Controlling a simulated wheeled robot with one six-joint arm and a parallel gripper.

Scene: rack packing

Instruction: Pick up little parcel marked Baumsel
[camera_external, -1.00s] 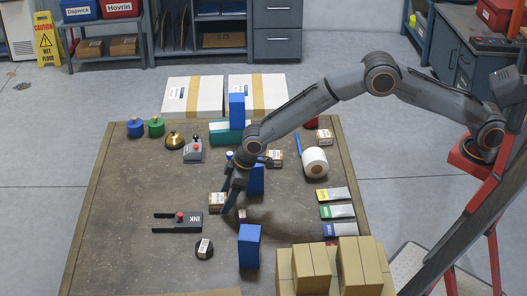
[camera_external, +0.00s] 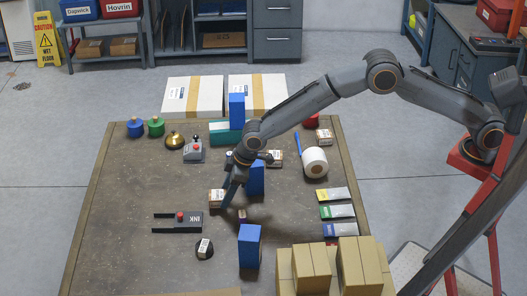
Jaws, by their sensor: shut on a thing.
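My gripper (camera_external: 227,200) points down over the middle of the brown table (camera_external: 120,240). It is shut on a little brown parcel (camera_external: 215,197) with a white label, at the gripper's left side. The fingers hide part of this parcel, and its label is too small to read. Other little parcels with white labels lie on the table: one right of the gripper (camera_external: 275,157), one near the far right edge (camera_external: 324,136). I cannot tell from the labels which is marked Baumsel.
Blue blocks stand upright close by, one behind the gripper (camera_external: 256,180) and one in front (camera_external: 249,247). The table's left side is clear.

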